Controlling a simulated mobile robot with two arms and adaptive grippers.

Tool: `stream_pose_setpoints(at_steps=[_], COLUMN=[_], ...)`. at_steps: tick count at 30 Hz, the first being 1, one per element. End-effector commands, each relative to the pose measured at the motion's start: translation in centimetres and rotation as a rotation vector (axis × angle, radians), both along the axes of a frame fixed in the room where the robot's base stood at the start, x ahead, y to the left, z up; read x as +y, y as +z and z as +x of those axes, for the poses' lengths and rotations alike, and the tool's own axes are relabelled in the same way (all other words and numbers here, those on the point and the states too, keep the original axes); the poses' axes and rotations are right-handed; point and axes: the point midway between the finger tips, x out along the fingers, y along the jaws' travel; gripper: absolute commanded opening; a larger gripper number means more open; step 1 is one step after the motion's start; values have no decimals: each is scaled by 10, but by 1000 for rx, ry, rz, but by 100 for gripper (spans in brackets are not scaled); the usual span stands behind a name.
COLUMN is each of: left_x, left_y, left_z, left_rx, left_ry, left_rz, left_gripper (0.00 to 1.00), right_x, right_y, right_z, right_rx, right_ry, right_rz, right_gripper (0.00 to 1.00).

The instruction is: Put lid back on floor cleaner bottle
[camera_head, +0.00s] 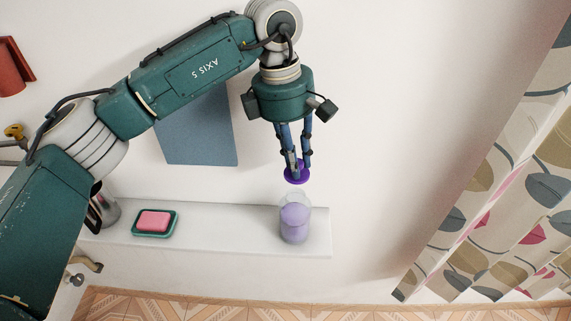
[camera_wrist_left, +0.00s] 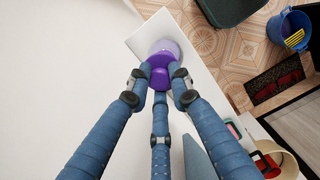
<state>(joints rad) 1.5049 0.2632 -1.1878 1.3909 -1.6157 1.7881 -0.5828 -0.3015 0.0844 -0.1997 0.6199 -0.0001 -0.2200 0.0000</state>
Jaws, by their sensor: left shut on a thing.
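My left gripper (camera_head: 297,172) is shut on the purple lid (camera_head: 296,177) and holds it in the air, above the floor cleaner bottle. The lid also shows between the fingers in the left wrist view (camera_wrist_left: 158,76). The clear bottle (camera_head: 295,222) with light purple contents stands upright on the white shelf (camera_head: 215,222), near its right end. In the head view a small gap shows between lid and bottle top. In the left wrist view the bottle (camera_wrist_left: 167,47) is partly hidden behind the lid. My right gripper is not in view.
A pink soap in a green dish (camera_head: 170,231) sits on the shelf to the left of the bottle. A glass container (camera_head: 109,211) stands farther left, partly behind my arm. A patterned curtain (camera_head: 490,190) hangs at the right. The shelf between dish and bottle is clear.

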Motion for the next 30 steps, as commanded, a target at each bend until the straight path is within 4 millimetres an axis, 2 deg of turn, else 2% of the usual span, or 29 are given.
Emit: stream_pose_setpoints(at_steps=[14, 18, 30], left_x=[1, 1, 1], left_y=[-41, -55, -62], left_z=[-1, 0, 0], left_rx=[1, -1, 0], left_ry=[-4, -4, -4], left_rz=[0, 0, 0], left_gripper=[6, 6, 6], right_x=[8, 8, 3], right_y=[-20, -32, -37], right_z=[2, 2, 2], right_rx=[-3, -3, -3], right_ry=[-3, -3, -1], right_rz=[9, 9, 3], right_gripper=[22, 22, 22])
